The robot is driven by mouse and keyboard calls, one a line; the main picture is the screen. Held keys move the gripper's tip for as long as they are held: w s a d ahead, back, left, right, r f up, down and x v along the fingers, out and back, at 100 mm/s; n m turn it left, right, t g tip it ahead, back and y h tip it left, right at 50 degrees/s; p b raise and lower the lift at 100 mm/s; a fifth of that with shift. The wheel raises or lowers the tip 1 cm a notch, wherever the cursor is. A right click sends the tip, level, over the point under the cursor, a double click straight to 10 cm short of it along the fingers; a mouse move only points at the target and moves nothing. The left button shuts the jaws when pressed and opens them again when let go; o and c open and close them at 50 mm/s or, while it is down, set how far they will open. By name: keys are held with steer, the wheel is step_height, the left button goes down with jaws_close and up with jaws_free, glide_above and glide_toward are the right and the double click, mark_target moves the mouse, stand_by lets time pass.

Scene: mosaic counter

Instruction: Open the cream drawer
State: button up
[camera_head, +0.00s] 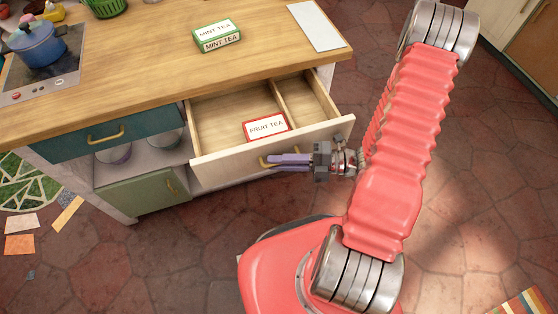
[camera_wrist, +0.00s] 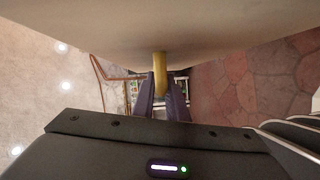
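The cream drawer (camera_head: 305,140) is pulled well out from the counter and its inside shows. A divider splits it, and a red-and-white FRUIT TEA box (camera_head: 266,127) lies in the left, larger compartment near the front. The drawer's brass handle (camera_head: 264,161) is on its front face and shows as a yellow bar in the wrist view (camera_wrist: 160,68). My gripper (camera_head: 272,163) is at this handle, with its purple fingers (camera_wrist: 160,88) on either side of the bar. They look closed on it. The fingers hide part of the handle in the head view.
A teal drawer (camera_head: 110,135) is shut at left, above a shelf with pots and a green door (camera_head: 145,193). A MINT TEA box (camera_head: 217,36), a white sheet (camera_head: 316,26) and a blue pot (camera_head: 35,42) are on the countertop. The tiled floor at right is clear.

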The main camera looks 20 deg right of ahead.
steer(key=o, duration=0.4)
steer(key=shift+d, duration=0.1)
steer(key=v, duration=1.3)
steer(key=shift+d, duration=0.25)
stand_by(0.4)
